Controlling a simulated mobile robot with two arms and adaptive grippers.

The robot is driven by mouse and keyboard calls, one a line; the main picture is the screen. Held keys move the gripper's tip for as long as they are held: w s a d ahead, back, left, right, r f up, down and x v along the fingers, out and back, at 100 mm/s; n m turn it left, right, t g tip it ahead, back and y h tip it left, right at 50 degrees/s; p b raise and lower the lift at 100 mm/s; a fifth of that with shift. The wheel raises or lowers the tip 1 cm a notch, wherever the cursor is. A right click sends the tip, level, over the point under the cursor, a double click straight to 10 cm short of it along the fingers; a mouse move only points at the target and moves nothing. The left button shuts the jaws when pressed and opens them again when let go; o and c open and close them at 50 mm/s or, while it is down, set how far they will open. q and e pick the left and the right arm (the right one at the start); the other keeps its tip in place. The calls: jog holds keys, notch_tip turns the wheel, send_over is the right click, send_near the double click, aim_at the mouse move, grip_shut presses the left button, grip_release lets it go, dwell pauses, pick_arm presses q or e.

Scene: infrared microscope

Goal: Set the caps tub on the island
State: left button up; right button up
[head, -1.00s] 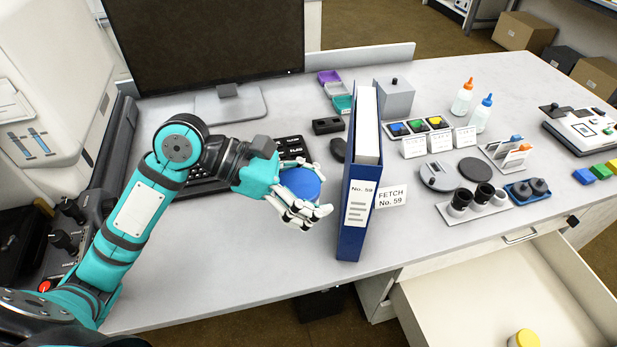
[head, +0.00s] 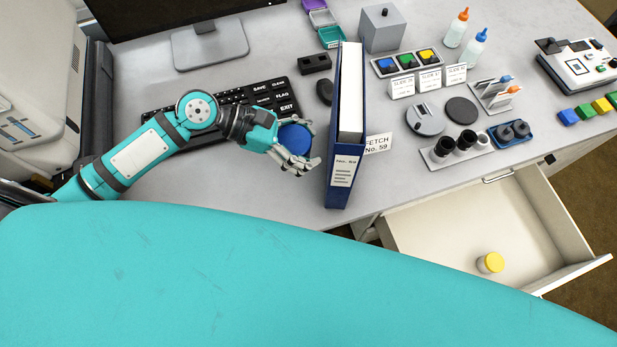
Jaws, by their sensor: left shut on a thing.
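A round blue-topped tub (head: 294,138), which looks like the caps tub, is in my left gripper (head: 300,155). The gripper's pale fingers are shut around its side, at the front of the keyboard and just left of the upright blue binder. I cannot tell whether the tub touches the desk. A second small tub with a yellow lid (head: 491,262) stands in the open drawer. My right gripper is out of view. I cannot make out an island in this view.
The blue binder (head: 341,140) stands upright close to my fingers. The drawer (head: 430,225) is open at the right. Bottles, slide holders and an eyepiece rack (head: 440,157) crowd the desk's right side. A large teal surface, the colour of my arm, covers the bottom of the view.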

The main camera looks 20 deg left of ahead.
pick_arm(q)
notch_tip(320, 180, down, 12)
jog(key=shift+f+b, duration=0.1)
jog(key=shift+b, duration=0.2)
jog(key=shift+f, duration=1.75)
jog(key=shift+f, duration=0.15)
jog(key=o, duration=1.5)
